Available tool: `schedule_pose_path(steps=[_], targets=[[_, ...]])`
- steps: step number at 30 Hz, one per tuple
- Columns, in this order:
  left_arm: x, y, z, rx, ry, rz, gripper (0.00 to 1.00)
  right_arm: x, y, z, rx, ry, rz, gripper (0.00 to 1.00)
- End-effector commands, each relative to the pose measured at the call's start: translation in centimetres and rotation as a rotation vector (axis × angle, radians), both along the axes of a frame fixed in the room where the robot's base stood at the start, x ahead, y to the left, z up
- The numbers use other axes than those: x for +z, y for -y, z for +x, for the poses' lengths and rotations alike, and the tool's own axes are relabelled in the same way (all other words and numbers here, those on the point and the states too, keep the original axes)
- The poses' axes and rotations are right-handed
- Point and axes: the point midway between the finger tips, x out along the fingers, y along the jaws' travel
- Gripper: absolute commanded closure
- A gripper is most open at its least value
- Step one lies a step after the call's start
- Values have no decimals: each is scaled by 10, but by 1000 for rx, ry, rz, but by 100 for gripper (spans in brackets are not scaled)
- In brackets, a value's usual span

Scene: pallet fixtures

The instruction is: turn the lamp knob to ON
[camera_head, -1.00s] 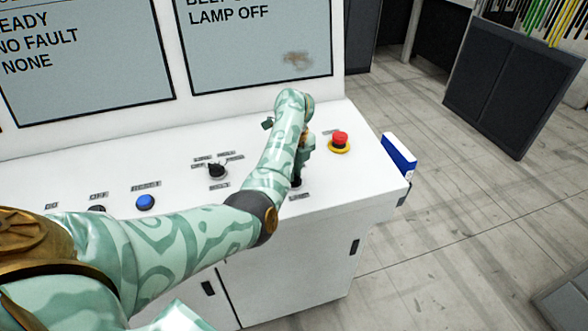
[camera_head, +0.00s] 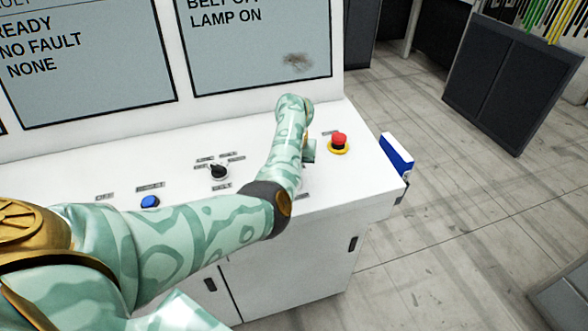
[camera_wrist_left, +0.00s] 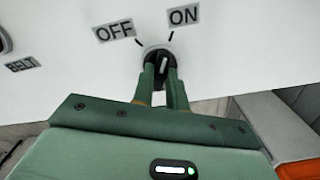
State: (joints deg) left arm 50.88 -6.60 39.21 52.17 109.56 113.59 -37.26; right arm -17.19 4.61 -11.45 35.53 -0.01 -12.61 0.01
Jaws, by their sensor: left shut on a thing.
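The lamp knob (camera_wrist_left: 163,63) is a dark round knob on the white panel, seen in the left wrist view. Its pale pointer line leans right, toward the ON label (camera_wrist_left: 184,15) and away from the OFF label (camera_wrist_left: 115,31). My left gripper (camera_wrist_left: 162,68) is shut on the knob, with one green finger on each side of it. In the head view my left arm hides the knob and the fingers. The right screen (camera_head: 258,45) there reads LAMP ON. My right gripper is not in view.
A red emergency button (camera_head: 339,139) on a yellow ring stands just right of my arm. A black selector knob (camera_head: 217,171) and a blue button (camera_head: 150,202) lie to the left. A blue and white box (camera_head: 397,153) is at the console's right edge.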

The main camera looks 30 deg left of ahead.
Motion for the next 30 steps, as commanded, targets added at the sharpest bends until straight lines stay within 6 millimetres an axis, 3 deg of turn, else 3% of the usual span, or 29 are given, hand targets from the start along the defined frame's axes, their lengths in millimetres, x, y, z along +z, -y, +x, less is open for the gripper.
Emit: schedule_pose_path(steps=[9,24,25,26,27,30], targets=[[2,0,1,-102,3,0,100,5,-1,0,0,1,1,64],[1,0,1,-120,4,2,100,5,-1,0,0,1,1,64],[1,-1,1,-120,5,2,77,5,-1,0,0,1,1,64],[1,-1,1,-119,4,2,69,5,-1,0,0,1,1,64],[1,0,1,-119,4,2,64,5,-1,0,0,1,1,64],[1,0,1,-118,3,1,64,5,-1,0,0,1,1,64]])
